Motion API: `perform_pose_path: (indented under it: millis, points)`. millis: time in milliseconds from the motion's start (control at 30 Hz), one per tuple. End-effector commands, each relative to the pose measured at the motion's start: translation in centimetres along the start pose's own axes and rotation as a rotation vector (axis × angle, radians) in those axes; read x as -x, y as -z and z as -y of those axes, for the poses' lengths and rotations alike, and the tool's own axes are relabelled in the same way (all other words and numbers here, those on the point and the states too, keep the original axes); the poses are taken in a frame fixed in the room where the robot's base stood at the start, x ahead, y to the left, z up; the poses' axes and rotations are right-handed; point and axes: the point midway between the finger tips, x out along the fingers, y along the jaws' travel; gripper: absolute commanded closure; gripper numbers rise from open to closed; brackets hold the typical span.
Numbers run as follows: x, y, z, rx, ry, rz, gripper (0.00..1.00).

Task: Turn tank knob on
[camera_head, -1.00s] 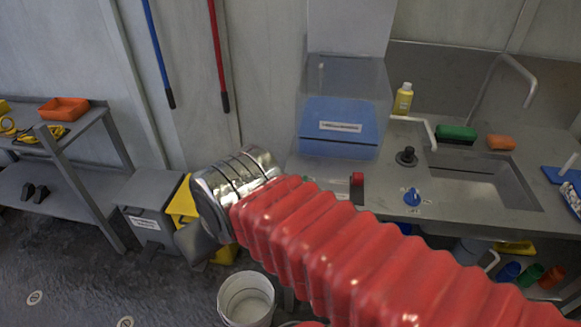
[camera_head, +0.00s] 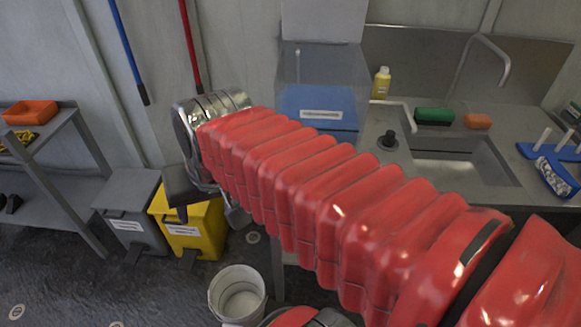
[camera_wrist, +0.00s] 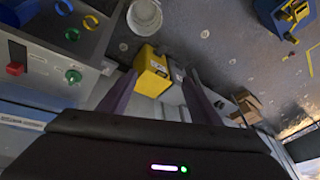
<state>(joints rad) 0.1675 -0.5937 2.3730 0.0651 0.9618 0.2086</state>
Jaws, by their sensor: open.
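A round green knob (camera_wrist: 73,76) sits on a pale grey panel at the left of the wrist view. A red block-shaped control (camera_wrist: 15,69) is beside it. I cannot tell which is the tank knob. My gripper (camera_wrist: 160,75) has its two dark fingers apart and nothing between them. It is clear of the green knob, which lies left of the fingers in the wrist view. In the head view my red arm hides part of the counter front.
A yellow bin (camera_head: 196,222) and a grey bin (camera_head: 125,205) stand by the wall. A white bucket (camera_head: 238,293) is on the floor. A blue box (camera_head: 318,108) under a clear cover, a yellow bottle (camera_head: 381,83) and a sink (camera_head: 455,160) are on the counter.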

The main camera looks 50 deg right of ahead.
Motion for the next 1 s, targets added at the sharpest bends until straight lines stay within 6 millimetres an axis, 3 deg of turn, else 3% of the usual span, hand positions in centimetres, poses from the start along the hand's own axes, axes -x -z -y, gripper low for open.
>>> perform_pose_path:
  millis: [267, 567, 800, 1000]
  points:
    - [-0.9, 5.7, -4.7, -0.517, -0.036, 0.091, 0.42]
    - [-2.4, 10.8, -11.7, -1.067, -0.064, 0.172, 0.42]
    - [-3.7, 13.7, -19.2, -1.508, -0.078, 0.231, 0.42]
    - [-4.8, 14.9, -26.1, -1.859, -0.079, 0.281, 0.42]
